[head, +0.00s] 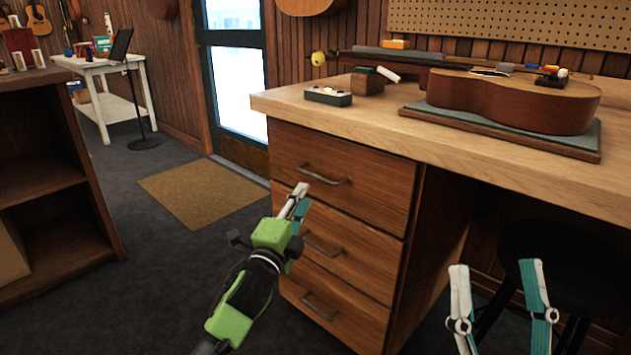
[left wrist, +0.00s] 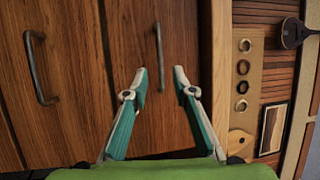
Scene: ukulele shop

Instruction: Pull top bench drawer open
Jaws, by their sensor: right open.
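The top bench drawer (head: 345,165) is flush with the wooden bench front, with a dark bar handle (head: 324,175). My left gripper (head: 299,196) is in front of the drawers, its fingers pointing up toward that handle, just to its lower left. In the left wrist view, the left gripper (left wrist: 162,70) is open and the top handle (left wrist: 159,60) shows between its fingertips. The fingers look short of it; the exact distance is unclear. My right gripper (head: 498,264) is open and empty at the lower right, below the bench top.
Two lower drawers with handles (head: 322,244) sit beneath. The bench top (head: 375,120) holds a ukulele body (head: 510,100) on a mat and a small tray (head: 328,96). A black stool (head: 565,250) stands under the bench.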

